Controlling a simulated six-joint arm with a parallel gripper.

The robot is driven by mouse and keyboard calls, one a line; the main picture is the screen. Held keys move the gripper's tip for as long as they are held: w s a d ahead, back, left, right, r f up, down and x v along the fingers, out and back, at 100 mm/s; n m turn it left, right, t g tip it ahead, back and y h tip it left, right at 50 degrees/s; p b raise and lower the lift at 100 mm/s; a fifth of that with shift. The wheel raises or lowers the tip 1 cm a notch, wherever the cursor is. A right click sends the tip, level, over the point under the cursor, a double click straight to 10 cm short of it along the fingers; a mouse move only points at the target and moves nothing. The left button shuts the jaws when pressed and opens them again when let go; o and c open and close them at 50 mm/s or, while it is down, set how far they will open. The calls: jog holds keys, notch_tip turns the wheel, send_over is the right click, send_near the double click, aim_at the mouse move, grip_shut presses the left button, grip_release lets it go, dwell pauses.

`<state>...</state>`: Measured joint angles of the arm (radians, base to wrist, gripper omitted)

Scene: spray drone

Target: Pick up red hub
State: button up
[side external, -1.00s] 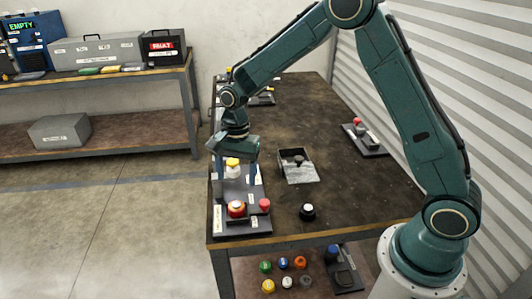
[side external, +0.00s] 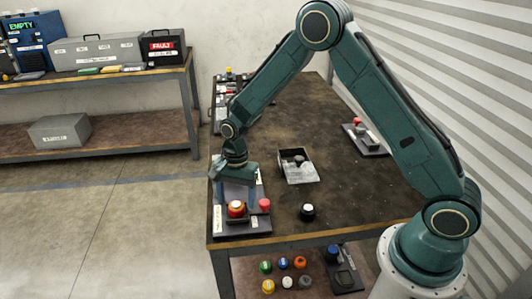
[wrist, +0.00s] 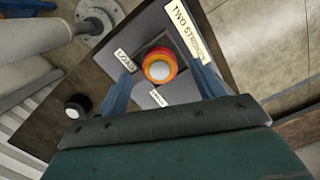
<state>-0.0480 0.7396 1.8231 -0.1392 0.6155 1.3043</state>
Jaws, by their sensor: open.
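A red hub (side external: 236,209) with an orange ring and pale top sits on a dark, labelled plate (side external: 242,227) at the near left corner of the table. In the wrist view the red hub (wrist: 160,66) shows from above, between the two blue fingers. My gripper (side external: 237,203) points down over it, open, with the fingers apart on either side. In the wrist view my gripper (wrist: 162,76) shows a gap between each finger and the hub. My gripper hides the plate's far part.
A black knob with a white top (side external: 307,212) stands right of the plate. A grey tray (side external: 300,174) lies mid-table. A stand with a red-topped piece (side external: 358,122) is at the right edge. Several coloured caps lie on the lower shelf. The table's middle is largely clear.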

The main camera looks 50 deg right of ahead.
jog(key=shift+s+a+f, duration=0.1)
jog(key=shift+f, duration=0.95)
jog(key=shift+c, duration=0.2)
jog(key=c, duration=1.1)
